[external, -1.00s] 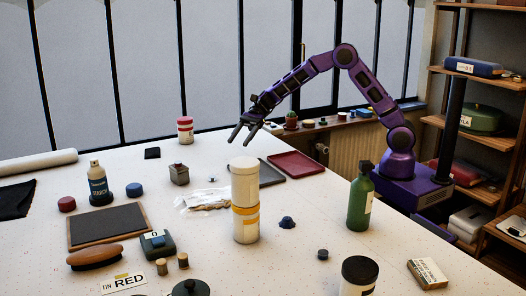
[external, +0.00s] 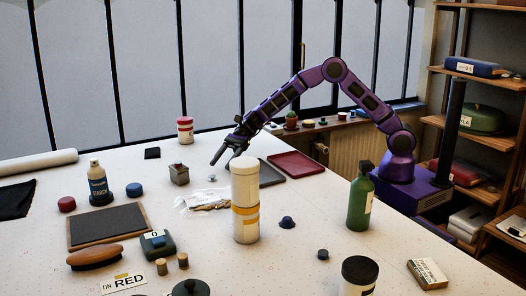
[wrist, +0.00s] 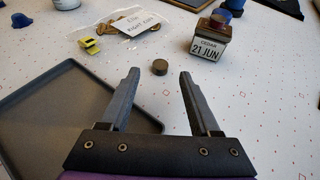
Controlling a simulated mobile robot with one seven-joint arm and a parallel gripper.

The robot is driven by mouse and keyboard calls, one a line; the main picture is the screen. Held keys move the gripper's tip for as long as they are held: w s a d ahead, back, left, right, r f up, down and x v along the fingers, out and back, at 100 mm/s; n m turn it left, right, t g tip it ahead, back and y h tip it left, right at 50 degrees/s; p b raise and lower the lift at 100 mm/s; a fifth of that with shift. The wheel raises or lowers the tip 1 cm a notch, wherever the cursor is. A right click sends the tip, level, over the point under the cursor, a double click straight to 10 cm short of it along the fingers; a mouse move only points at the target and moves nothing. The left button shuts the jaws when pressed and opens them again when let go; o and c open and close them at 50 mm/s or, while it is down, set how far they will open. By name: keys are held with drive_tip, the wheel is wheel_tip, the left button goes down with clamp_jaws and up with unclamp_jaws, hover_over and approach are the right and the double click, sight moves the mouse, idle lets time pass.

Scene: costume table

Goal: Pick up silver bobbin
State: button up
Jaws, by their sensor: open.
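The silver bobbin (external: 212,178) is a small round piece lying on the white table, between a small block-like stamp (external: 179,175) and my gripper. In the wrist view it is a small dark-looking disc (wrist: 160,67), lying flat just beyond my fingertips and in line with the gap between them. My gripper (external: 220,160) is open and empty, above the table and tilted down toward the bobbin. Its two fingers (wrist: 159,80) are spread wide in the wrist view, with nothing between them.
A dark tray (wrist: 60,108) lies left of the fingers. Beyond the bobbin are a labelled clear bag (wrist: 130,27) and a date stamp (wrist: 209,44). Right of the bobbin in the wrist view is clear.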

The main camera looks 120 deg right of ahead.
sight(211, 177)
drive_tip(key=x, duration=0.5)
drive_tip(key=shift+f+b, duration=0.1)
drive_tip(key=shift+b, duration=0.25)
drive_tip(key=shift+d, duration=0.1)
clamp_jaws()
